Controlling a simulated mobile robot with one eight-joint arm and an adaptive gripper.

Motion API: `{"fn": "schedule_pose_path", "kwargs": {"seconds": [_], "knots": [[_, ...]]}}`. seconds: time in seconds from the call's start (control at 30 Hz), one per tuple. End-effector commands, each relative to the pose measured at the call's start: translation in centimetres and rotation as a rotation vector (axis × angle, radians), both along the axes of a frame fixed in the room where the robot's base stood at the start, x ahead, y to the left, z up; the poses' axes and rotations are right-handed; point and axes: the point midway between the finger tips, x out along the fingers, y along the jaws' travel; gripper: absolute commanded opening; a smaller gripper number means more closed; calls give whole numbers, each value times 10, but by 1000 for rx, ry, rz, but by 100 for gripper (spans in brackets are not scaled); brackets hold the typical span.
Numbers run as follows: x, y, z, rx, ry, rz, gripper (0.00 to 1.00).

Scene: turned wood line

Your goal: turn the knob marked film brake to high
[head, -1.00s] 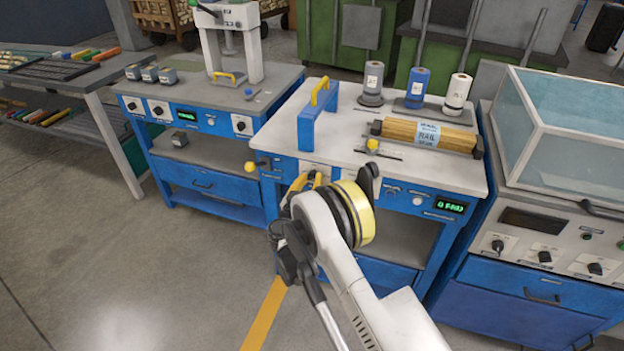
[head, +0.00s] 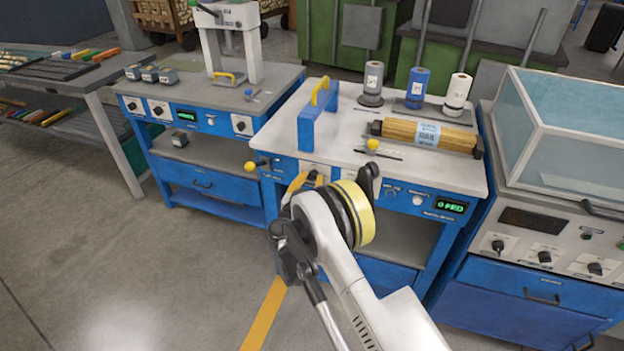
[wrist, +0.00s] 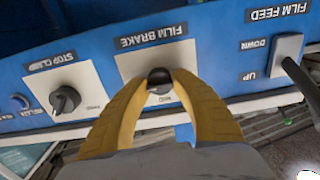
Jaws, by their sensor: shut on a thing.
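The film brake knob (wrist: 159,76) is a small dark knob on a white plate of the blue front panel. The panel lettering is upside down in the wrist view. My gripper (wrist: 160,84) has its yellow fingers shut on the knob, one on each side. In the head view my gripper (head: 303,181) is at the front panel of the middle bench (head: 440,170), partly behind my own wrist. The knob is hidden there.
In the wrist view a stop clamp knob (wrist: 65,99) is left of the film brake and a film feed switch (wrist: 287,54) is right. A green display (head: 452,206) glows on the panel; it seems to read MED. A yellow-tipped lever (head: 250,167) sticks out nearby.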

Motion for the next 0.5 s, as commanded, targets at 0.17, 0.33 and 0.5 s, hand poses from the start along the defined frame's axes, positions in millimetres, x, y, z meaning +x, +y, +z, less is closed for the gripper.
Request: {"fn": "schedule_pose_path", "kwargs": {"seconds": [0.17,0.33,0.5], "knots": [[0,1,1,-1,-1,1,53],[0,0,1,-1,-1,1,53],[-4,2,0,-1,0,2,53]]}}
